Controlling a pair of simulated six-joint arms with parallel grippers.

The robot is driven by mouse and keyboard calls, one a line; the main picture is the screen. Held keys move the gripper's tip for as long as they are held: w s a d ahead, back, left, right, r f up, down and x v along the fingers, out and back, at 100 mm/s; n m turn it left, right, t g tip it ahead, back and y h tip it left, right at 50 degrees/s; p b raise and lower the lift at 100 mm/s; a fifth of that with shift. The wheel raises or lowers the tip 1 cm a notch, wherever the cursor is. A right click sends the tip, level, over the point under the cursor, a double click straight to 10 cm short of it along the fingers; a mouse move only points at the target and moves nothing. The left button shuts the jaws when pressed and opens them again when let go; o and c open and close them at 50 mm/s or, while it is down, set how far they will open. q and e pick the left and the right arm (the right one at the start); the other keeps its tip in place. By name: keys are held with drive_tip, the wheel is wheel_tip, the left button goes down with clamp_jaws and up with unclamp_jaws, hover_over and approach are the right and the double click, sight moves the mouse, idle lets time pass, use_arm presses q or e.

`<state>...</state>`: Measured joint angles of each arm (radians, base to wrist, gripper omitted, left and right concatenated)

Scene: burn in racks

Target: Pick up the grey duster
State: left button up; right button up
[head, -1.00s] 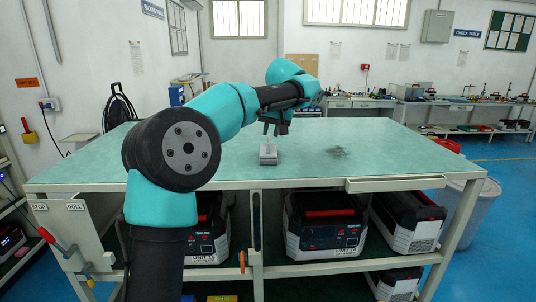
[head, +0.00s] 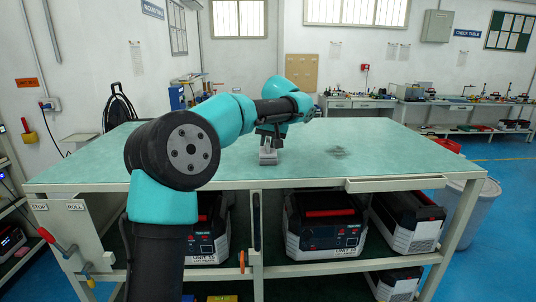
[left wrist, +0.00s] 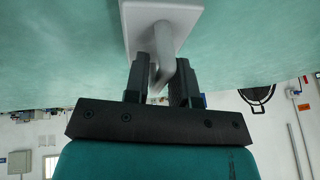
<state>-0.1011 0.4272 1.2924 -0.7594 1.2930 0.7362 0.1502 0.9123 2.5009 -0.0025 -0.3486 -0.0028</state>
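The grey duster (head: 268,157) lies on the green tabletop, left of a dark smudge. It has a flat pale base and a raised grey handle. In the left wrist view, the duster's base (left wrist: 133,28) is at the top and its handle (left wrist: 163,58) reaches down between my fingers. My left gripper (head: 268,140) is just above the base, fingers pointing down. In the left wrist view, the left gripper (left wrist: 163,82) has its fingers apart, one on each side of the handle; it does not look clamped. My right gripper is not in view.
The green worktable (head: 400,160) is mostly clear around the duster. A dark smudge (head: 338,152) marks its surface to the right. Several cased units, one with a red handle (head: 330,213), stand on the shelf below. A pale bin (head: 470,205) stands at the right.

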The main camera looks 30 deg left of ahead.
sight(268, 138)
use_arm(q)
clamp_jaws()
drive_tip(key=shift+r, duration=0.15)
idle(0.4)
drive_tip(key=shift+r, duration=1.65)
drive_tip(key=s+d+r, duration=0.1)
drive_tip(key=s+d, duration=0.7)
drive_tip(key=s, duration=0.5)
drive_tip(key=shift+s+d+r, duration=0.2)
drive_tip(key=shift+s+r, duration=0.05)
drive_tip(key=shift+s, duration=0.1)
